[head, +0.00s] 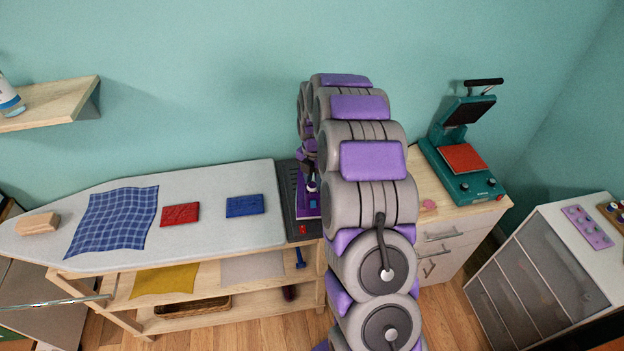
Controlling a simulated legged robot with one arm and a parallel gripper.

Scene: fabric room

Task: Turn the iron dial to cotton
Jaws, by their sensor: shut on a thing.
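The iron (309,207) is a small purple shape on a dark rest at the right end of the ironing board. My arm stands in front of it and hides much of its right side. My gripper (311,183) reaches down onto the iron from above and is shut at its dial. The dial itself is hidden by the fingers and too small to make out, so its setting and markings cannot be read.
The ironing board (225,180) holds a blue checked cloth (112,218), a red folded cloth (180,214), a blue folded cloth (244,206) and a wooden block (38,223). A teal heat press (462,165) stands on the cabinet at right. A wall shelf (60,100) is at upper left.

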